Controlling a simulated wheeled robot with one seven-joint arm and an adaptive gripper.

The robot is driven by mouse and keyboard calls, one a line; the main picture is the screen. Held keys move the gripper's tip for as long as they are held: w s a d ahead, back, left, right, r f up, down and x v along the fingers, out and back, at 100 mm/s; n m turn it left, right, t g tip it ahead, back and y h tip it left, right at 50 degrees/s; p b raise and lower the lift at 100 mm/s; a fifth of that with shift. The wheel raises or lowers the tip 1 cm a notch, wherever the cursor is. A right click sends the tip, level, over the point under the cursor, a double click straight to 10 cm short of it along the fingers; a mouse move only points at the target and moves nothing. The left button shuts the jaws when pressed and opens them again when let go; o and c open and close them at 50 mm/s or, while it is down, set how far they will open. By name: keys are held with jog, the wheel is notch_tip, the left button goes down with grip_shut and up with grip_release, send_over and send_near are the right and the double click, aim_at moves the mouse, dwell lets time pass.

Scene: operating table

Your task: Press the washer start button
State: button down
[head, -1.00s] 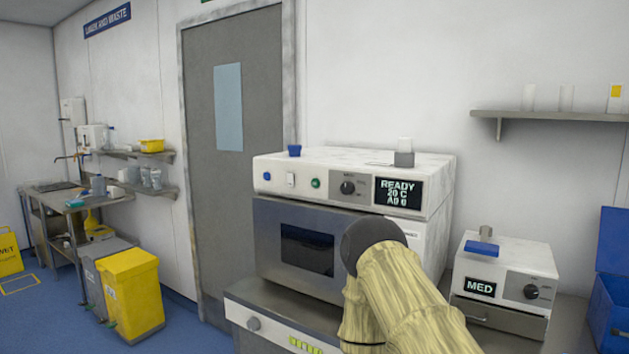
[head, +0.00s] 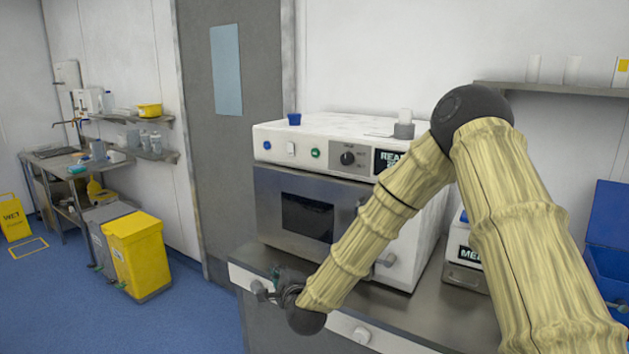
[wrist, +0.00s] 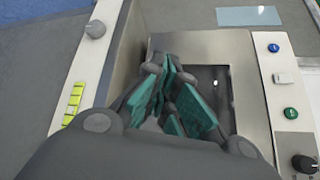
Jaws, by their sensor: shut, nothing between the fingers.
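The washer (head: 275,180) is a white box with a steel door and dark window (head: 307,216). Its top panel carries a blue button (head: 266,145), a white switch (head: 291,148), a green button (head: 315,153), a dial (head: 347,158) and a display partly hidden by my arm. Button labels are too small to read. The green button (wrist: 291,113) also shows in the wrist view, right of my gripper. My gripper (head: 278,274) is shut and empty, low in front of the door's lower edge, below the panel and apart from the buttons.
The steel counter (head: 400,322) has knobs along its front. A smaller white device (head: 464,250) marked MED is partly behind my arm. A blue bin (head: 606,235) stands at the right. A blue cup (head: 294,119) and a grey-white item (head: 404,124) sit on the washer.

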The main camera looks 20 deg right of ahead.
aim_at(315, 153)
jog(key=w+d+r+m+t+h, duration=0.1)
jog(key=w+r+m, duration=0.1)
jog(key=r, duration=0.7)
jog(key=w+d+r+m+t+h+p, duration=0.1)
jog(key=r+m, duration=0.4)
jog(key=r, duration=0.5)
jog(key=w+d+r+m+t+h+p, duration=0.1)
jog(key=w+d+r+m+t+h, duration=0.1)
jog(key=r, duration=0.8)
jog(key=shift+w+d+m+t, duration=0.5)
jog(key=shift+d+m+t, duration=0.1)
jog(key=shift+m, duration=0.1)
jog(key=shift+r, duration=0.1)
jog(key=w+d+p, duration=0.2)
jog(key=w+d, duration=0.3)
jog(key=d, duration=0.2)
jog(key=shift+w+p, duration=0.2)
jog(key=shift+p, duration=0.2)
jog(key=shift+a, duration=0.1)
jog(key=shift+w+d+b, duration=0.2)
jog(key=shift+d+b, duration=0.1)
jog(key=shift+b, duration=0.2)
